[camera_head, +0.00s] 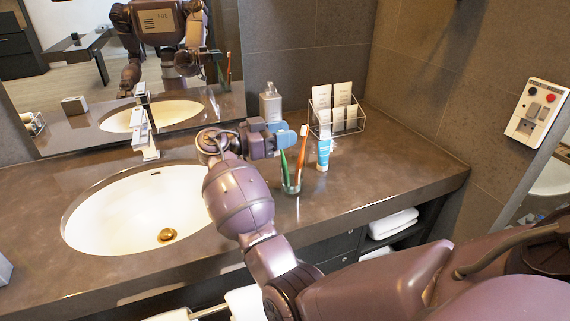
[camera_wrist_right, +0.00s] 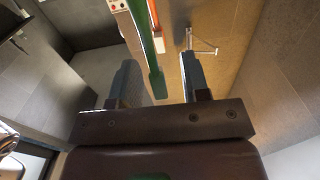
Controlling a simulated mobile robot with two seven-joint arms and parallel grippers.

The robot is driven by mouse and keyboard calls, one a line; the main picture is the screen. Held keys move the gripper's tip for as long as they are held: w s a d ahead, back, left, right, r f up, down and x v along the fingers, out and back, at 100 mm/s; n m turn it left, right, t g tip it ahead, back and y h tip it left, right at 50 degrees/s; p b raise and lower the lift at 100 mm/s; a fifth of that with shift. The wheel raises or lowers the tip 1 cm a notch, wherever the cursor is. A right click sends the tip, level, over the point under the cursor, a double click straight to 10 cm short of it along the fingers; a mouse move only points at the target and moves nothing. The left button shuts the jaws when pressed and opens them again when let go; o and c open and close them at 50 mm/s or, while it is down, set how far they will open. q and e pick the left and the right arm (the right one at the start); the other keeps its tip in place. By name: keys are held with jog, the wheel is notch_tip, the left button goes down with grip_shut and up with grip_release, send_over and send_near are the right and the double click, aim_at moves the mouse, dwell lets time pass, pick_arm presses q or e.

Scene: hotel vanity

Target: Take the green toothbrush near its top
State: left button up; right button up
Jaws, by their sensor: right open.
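The green toothbrush (camera_head: 284,168) stands tilted in a clear glass (camera_head: 291,186) on the counter, beside an orange toothbrush (camera_head: 303,146). My right gripper (camera_head: 287,137) is at the height of the green toothbrush's top, and its blue fingers partly hide that top. In the right wrist view the right gripper (camera_wrist_right: 161,75) is open. The green toothbrush (camera_wrist_right: 150,58) shows between its two fingers, nearer the left one; I cannot tell whether it touches. The orange toothbrush (camera_wrist_right: 153,14) shows beyond it. My left gripper is not in view.
A toothpaste tube (camera_head: 323,155) stands right of the glass. Behind are a bottle (camera_head: 270,104) and a wire rack (camera_head: 336,122) with white packets. The sink (camera_head: 135,212) and faucet (camera_head: 146,137) are at left. The counter to the right (camera_head: 400,165) is clear.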

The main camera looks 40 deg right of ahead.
grip_shut()
